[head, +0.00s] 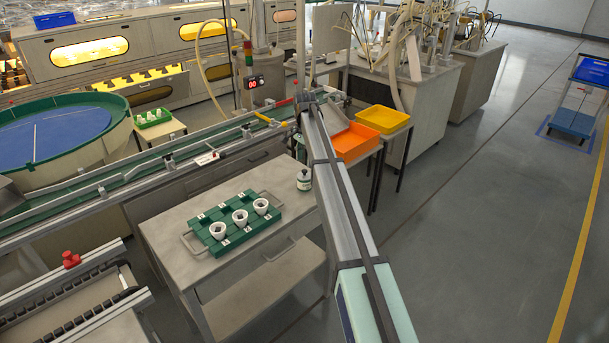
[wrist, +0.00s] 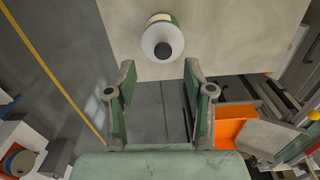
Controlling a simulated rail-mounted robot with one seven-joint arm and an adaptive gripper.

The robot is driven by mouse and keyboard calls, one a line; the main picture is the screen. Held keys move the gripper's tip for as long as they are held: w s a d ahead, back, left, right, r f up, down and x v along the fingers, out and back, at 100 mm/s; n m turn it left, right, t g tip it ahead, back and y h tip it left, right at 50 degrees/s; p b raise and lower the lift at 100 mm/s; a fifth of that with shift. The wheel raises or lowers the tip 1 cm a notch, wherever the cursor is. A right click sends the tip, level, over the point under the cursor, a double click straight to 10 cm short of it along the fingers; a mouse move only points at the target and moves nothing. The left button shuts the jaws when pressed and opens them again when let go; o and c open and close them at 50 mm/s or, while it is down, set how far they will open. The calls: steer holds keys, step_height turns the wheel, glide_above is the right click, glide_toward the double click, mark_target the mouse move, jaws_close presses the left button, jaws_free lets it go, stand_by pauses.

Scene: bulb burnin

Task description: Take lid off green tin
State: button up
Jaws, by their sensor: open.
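The green tin (wrist: 167,18) stands upright near the edge of the grey table, with its pale round lid (wrist: 150,42) and dark knob (wrist: 163,50) facing my wrist camera. In the head view the tin (head: 304,180) shows a pale label and green band, at the table's right back corner beside my arm. My gripper (wrist: 159,85) is open and empty in the wrist view. Its two green-padded fingers point toward the tin, which appears just beyond the fingertips. The lid looks seated on the tin. The gripper's fingers cannot be made out clearly in the head view.
A green tray (head: 232,224) with three white cups sits on the grey table (head: 180,222), left of the tin. An orange bin (head: 352,142) and a yellow bin (head: 383,119) stand behind. A conveyor rail (head: 120,180) runs along the table's back.

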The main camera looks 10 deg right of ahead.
mark_target(305, 170)
steer(key=shift+w+f+p, duration=0.2)
steer(key=shift+f+p, duration=0.55)
steer(key=shift+f, duration=1.75)
steer(key=c, duration=0.9)
